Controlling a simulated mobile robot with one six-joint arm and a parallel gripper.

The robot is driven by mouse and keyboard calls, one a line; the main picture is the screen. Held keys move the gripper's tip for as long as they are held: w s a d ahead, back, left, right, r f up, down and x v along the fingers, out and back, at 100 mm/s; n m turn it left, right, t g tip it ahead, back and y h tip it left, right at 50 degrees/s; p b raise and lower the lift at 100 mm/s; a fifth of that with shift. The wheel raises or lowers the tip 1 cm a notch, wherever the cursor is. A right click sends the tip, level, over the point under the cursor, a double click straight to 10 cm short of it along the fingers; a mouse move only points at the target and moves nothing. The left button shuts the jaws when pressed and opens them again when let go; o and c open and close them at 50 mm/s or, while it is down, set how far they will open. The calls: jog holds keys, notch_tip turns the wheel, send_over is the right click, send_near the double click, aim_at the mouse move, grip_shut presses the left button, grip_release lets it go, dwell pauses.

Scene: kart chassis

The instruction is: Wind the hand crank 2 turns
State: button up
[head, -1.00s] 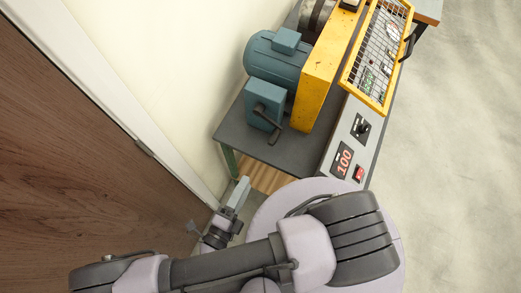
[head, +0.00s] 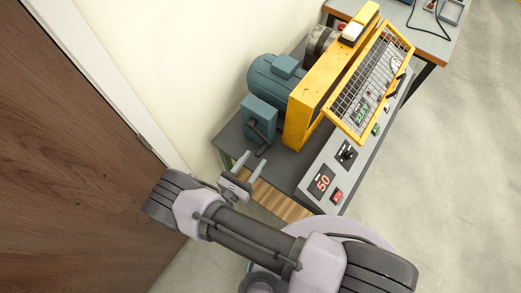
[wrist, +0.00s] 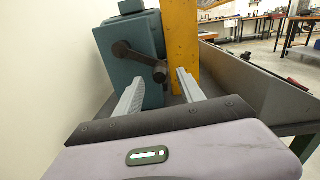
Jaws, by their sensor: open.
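The hand crank (head: 259,138) is a dark arm with a knob, mounted on the teal box (head: 249,113) at the near end of a motor unit. In the wrist view the crank (wrist: 139,55) slants down to the right from its hub, with its knob (wrist: 160,73) at the lower right end. My gripper (head: 256,157) is open and empty, its two pale fingers pointing at the crank from the near side. In the wrist view the gripper (wrist: 161,75) has the knob between its fingertips in the picture; I cannot tell whether it is between them in depth.
A yellow housing (head: 324,80) and a yellow mesh guard (head: 371,80) stand right of the motor (head: 275,78). A wall and a brown door (head: 70,140) are close on the left. Open floor (head: 455,180) lies right.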

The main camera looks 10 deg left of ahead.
aim_at(260, 153)
jog(key=x, duration=0.4)
jog(key=shift+w+d, duration=0.1)
jog(key=shift+w, duration=0.1)
grip_shut()
dwell(1.2)
